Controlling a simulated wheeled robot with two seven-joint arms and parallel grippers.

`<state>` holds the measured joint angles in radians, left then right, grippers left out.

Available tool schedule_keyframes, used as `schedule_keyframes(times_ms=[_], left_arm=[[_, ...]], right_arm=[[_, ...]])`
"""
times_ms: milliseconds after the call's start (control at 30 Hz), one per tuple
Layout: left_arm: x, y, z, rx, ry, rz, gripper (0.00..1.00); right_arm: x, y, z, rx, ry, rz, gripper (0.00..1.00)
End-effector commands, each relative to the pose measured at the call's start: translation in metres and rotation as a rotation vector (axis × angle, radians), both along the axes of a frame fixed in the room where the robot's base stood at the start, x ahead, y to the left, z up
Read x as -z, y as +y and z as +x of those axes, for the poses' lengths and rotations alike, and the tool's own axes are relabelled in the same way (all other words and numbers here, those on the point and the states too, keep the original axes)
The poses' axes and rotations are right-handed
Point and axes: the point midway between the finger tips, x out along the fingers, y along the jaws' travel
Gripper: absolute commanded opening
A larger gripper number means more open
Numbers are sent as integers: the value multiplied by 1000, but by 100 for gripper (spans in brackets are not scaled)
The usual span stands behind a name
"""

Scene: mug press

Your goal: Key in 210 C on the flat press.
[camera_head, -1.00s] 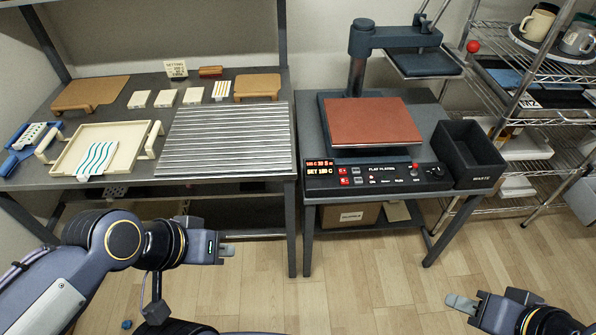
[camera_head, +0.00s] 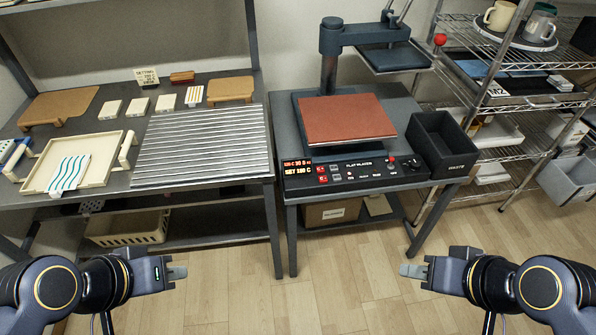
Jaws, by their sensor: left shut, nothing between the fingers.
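The display's lower line appears to read SET 180 C; the upper line is too small to read surely. My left gripper (camera_head: 178,273) is shut and empty, low in front of the left table. My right gripper (camera_head: 411,271) is low in front of the press table, apart from it; its fingers look closed together.
A black waste bin (camera_head: 442,146) stands right of the press. The left table holds a ribbed metal rack (camera_head: 203,146), a cream tray (camera_head: 75,162) with a striped piece, and several small blocks. A wire shelf (camera_head: 500,100) with mugs stands at right. The floor ahead is clear.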

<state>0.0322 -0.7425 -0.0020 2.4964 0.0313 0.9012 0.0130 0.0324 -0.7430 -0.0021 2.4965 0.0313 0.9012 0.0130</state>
Motion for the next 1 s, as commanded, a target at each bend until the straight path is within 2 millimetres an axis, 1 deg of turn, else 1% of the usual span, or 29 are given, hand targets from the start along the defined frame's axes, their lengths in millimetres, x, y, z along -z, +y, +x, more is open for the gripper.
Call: schedule_keyframes(times_ms=[133, 167, 400, 433, 1000], left_arm=[[0, 0, 0, 0, 0, 0, 0], [0, 0, 0, 0, 0, 0, 0], [0, 0, 0, 0, 0, 0, 0], [0, 0, 0, 0, 0, 0, 0], [0, 0, 0, 0, 0, 0, 0]], right_arm=[[0, 0, 0, 0, 0, 0, 36], [0, 0, 0, 0, 0, 0, 34], [0, 0, 0, 0, 0, 0, 2], [0, 0, 0, 0, 0, 0, 0], [0, 0, 0, 0, 0, 0, 0]])
